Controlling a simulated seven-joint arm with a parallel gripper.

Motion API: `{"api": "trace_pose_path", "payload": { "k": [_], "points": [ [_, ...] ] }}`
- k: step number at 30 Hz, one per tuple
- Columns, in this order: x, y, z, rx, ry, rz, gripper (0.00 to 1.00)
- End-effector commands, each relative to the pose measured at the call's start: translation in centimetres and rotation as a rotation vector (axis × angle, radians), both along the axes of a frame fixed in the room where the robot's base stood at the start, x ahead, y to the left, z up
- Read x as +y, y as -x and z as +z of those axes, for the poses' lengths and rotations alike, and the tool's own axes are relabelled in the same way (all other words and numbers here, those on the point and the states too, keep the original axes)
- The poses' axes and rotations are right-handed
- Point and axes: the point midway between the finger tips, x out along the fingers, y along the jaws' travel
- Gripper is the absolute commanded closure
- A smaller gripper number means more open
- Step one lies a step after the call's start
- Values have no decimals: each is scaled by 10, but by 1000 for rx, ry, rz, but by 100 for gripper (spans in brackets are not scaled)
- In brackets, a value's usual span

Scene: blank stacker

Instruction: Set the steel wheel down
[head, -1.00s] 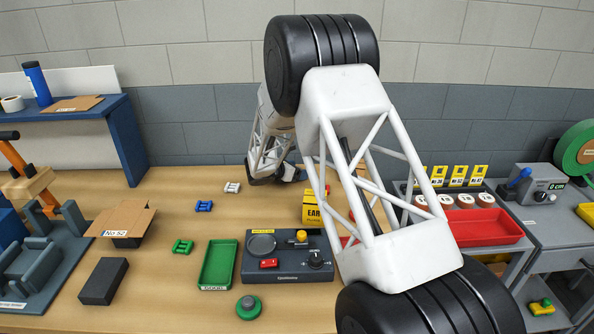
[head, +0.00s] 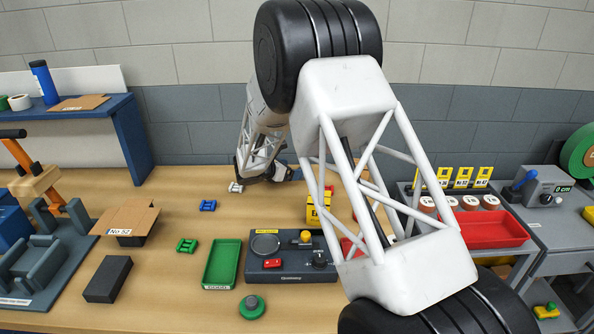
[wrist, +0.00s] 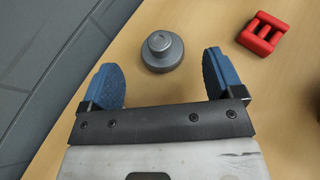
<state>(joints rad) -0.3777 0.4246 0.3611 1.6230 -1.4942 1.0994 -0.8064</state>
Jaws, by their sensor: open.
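The steel wheel (wrist: 162,50) is a grey stepped disc with a small round hub on top. In the wrist view it rests flat on the wooden bench, just beyond the gap between my fingertips, with neither blue finger seen touching it. My gripper (wrist: 160,76) is open and empty, one finger to each side. In the head view my gripper (head: 264,172) is low over the back of the bench, small and partly behind my arm. I cannot make out the wheel clearly there.
A red part (wrist: 262,33) lies right of the wheel. A white part (head: 236,187) lies close by my gripper. Blue (head: 208,206) and green (head: 187,245) parts, a green tray (head: 222,265) and a dark control panel (head: 292,262) stand nearer. The wall (wrist: 40,60) borders the bench.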

Motion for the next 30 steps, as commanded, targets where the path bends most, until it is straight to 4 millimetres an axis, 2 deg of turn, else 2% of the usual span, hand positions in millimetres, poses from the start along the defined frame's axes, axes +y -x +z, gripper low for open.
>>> {"api": "trace_pose_path", "payload": {
  "k": [6, 12, 30],
  "points": [
    [26, 19, 13, -1, 0, 2, 13],
    [39, 30, 21, 0, 1, 1, 13],
    [43, 33, 23, 0, 1, 0, 13]
  ]
}}
